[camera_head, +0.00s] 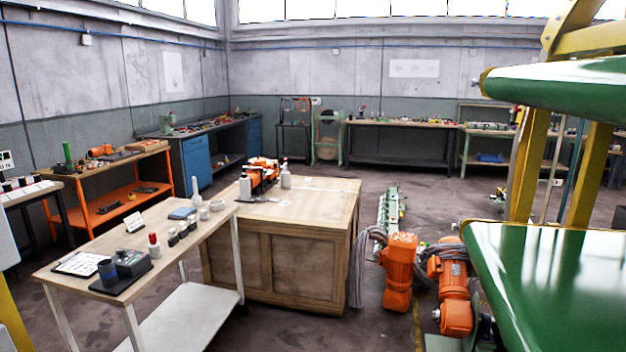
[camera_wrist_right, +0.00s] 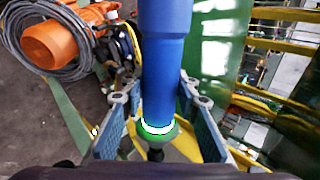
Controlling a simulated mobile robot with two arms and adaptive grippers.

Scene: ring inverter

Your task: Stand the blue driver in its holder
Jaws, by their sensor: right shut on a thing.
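The blue driver (camera_wrist_right: 166,50) is in the right wrist view, a thick blue cylinder with a pale glowing ring and green collar near its lower end. My right gripper (camera_wrist_right: 160,102) has its two pads on either side of the driver and is shut on it. The driver's upper end runs out of the picture. In the head view, a dark cup (camera_head: 107,271) stands on a black base beside a grey device (camera_head: 132,262), on the near white-legged table; I cannot tell if it is the holder. Neither gripper shows in the head view.
The white-legged table (camera_head: 75,243) also bears a paper sheet, small bottles and a blue box. A wooden cabinet (camera_head: 280,258) stands behind it. Orange motors (camera_head: 398,270) lie on the floor, and a green machine (camera_head: 560,275) fills the right side. Dark floor between is partly clear.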

